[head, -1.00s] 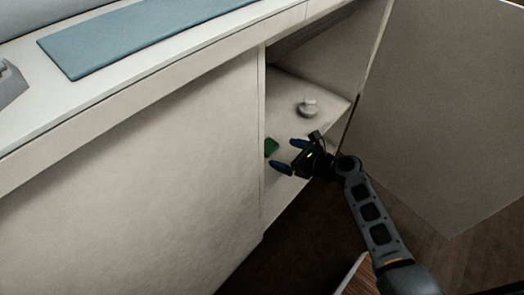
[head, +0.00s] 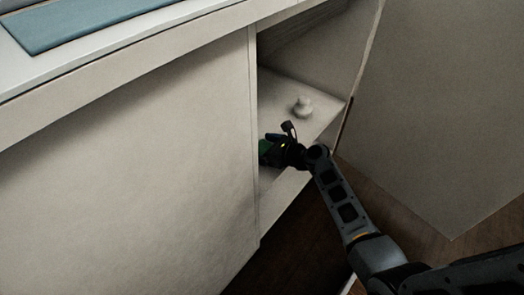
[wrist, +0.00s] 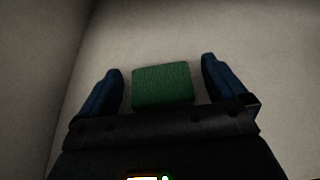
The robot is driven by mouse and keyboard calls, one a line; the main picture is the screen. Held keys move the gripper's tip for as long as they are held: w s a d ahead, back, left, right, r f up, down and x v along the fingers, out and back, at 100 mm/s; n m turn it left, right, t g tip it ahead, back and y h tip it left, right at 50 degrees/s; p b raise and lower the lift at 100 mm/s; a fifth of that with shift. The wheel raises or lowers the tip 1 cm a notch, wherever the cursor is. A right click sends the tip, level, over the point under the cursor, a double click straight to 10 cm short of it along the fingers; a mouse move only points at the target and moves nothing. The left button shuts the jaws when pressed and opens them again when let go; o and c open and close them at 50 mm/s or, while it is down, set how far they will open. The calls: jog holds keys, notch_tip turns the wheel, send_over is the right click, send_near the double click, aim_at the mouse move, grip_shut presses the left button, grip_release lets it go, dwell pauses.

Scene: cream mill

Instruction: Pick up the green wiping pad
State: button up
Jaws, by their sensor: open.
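The green wiping pad (wrist: 163,87) lies flat on the pale shelf inside the cabinet. In the wrist view it sits between the two blue fingers of my gripper (wrist: 162,85), with a gap on each side. My gripper is open and neither finger appears to touch the pad.
A small white knobbed object (head: 303,107) stands on the shelf (head: 285,90) behind my gripper. The cabinet's left front panel (head: 150,160) is close to my gripper's left. An open door (head: 440,110) stands at the right. A blue mat (head: 90,22) lies on the counter above.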

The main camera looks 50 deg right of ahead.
jog(key=shift+c, duration=0.4)
jog(key=c, duration=1)
jog(key=shift+o, duration=0.2)
jog(key=shift+r, duration=0.1)
